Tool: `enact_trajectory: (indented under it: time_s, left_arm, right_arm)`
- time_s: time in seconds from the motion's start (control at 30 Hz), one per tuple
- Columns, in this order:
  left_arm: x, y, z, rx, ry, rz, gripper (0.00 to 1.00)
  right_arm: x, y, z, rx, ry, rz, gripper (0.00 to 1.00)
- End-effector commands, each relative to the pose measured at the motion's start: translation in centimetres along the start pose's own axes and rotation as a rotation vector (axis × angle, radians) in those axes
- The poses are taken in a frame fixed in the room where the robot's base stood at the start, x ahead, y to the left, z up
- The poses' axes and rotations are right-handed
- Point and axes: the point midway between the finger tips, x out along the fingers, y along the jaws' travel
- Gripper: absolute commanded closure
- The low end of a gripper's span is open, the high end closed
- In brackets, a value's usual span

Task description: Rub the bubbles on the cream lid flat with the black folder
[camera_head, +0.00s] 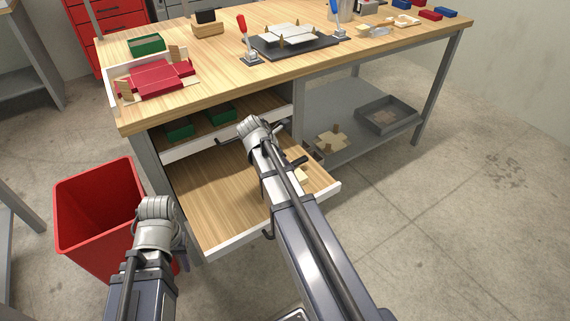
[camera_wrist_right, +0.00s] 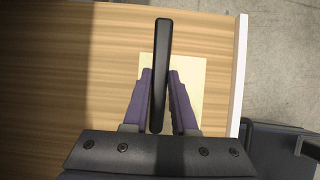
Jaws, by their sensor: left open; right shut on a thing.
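The black folder (camera_wrist_right: 161,75) is a slim dark bar, gripped between the purple fingers of my right gripper (camera_wrist_right: 161,85). It is over the open drawer; in the head view my right arm hides the gripper. A pale cream lid-like piece (camera_head: 284,34) lies in a dark fixture on the bench, well away from the folder; bubbles are too small to make out. My left gripper (camera_head: 183,262) is open, low beside the red bin, and partly hidden by its own wrist.
The open drawer (camera_head: 205,207) juts out below the bench (camera_head: 219,62). A pale flat piece (camera_wrist_right: 196,72) lies in it, below the folder. A red bin (camera_head: 98,215) stands left. Red-handled clamp (camera_head: 242,28) and blue-handled clamp (camera_head: 334,12) flank the fixture (camera_head: 268,46).

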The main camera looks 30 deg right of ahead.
Motion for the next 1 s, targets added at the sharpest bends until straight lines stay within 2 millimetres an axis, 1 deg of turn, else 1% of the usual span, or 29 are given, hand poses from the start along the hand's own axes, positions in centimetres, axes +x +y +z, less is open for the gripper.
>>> enact_trajectory:
  time_s: [0.17,0.57,1.0]
  left_arm:
    - [-0.04,0.00,0.00,0.000,0.000,0.000,0.55]
    - [-0.03,0.00,0.00,0.000,0.000,0.000,0.55]
    - [0.14,0.01,-0.01,0.000,0.000,0.000,0.55]
  right_arm:
    - [0.16,-0.01,0.37,0.001,-0.001,0.000,1.00]
    - [0.21,-0.01,0.44,0.000,-0.001,0.000,1.00]
    - [0.83,0.00,1.14,-0.001,-0.001,-0.001,1.00]
